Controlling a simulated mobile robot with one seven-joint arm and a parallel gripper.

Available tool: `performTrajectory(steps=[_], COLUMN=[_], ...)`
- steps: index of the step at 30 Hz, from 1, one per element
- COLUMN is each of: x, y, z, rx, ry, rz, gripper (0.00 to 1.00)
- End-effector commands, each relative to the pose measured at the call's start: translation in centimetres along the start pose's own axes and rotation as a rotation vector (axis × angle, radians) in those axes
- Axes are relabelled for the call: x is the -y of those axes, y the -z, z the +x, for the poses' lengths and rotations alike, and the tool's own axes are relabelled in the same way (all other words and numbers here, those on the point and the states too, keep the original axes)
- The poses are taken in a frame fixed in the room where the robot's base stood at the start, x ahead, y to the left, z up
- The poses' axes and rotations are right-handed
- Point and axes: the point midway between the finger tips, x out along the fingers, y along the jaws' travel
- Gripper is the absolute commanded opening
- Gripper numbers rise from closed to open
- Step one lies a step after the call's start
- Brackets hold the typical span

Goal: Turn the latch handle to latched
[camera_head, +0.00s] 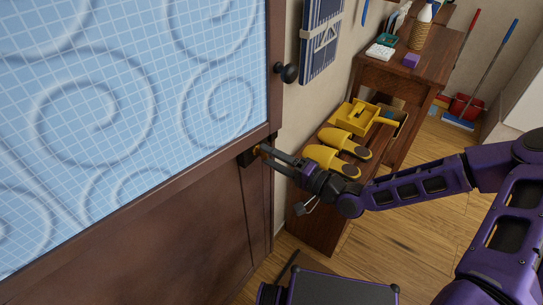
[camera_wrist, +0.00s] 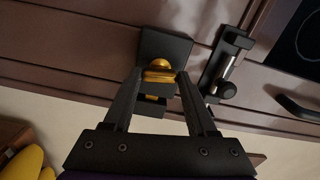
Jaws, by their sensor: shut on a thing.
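The latch is a dark block (camera_wrist: 165,45) on the brown door in the wrist view, with a gold latch handle (camera_wrist: 158,72) standing out from it. In the head view the latch block (camera_head: 247,157) is at the door's edge, below the blue glass panel. My gripper (camera_head: 268,154) reaches it from the right. In the wrist view my gripper's fingers (camera_wrist: 161,80) are on either side of the gold handle, shut on it. The lower part of the handle is partly hidden between the fingers. I cannot tell from these views whether it is latched.
A black sliding bolt (camera_wrist: 228,62) is right of the latch. A round dark knob (camera_head: 288,73) sits higher on the door frame. A wooden bench (camera_head: 318,229) with yellow slippers (camera_head: 331,160) is close beneath my arm. Open wooden floor (camera_head: 420,235) lies to the right.

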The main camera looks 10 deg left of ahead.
Motion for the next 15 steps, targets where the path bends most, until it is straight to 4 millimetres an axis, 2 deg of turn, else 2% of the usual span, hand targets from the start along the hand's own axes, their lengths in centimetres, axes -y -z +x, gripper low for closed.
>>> performTrajectory(steps=[6,15], x=[0.03,0.02], y=[0.06,0.06], z=[-0.01,0.00], rx=[-0.001,-0.001], ry=[0.001,0.000], rz=[0.106,0.166], gripper=[0.02,0.02])
